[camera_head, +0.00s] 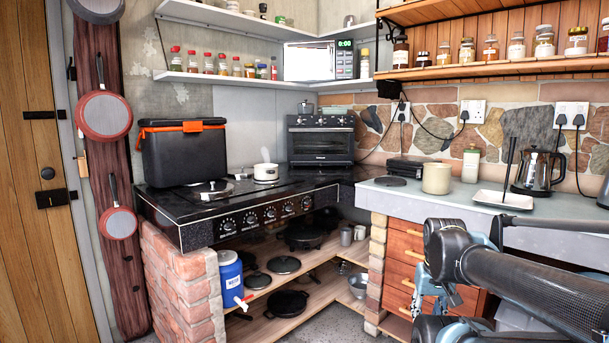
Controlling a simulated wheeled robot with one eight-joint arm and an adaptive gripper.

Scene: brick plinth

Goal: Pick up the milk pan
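The milk pan (265,171) is a small white pan standing upright on the black stove top (310,185). My dark arm reaches in at the lower right, in front of the right counter, well apart from the pan. Blue-grey parts low beside the drawers may belong to my gripper (428,288); its fingers cannot be made out clearly. Nothing of mine touches the pan.
A black cool box (183,152) with an orange latch stands left of the pan. A small black oven (320,140) stands behind it to the right. The right counter (430,198) holds a cream pot (436,178), a tray (505,199) and a kettle (538,172). Shelves hang above.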

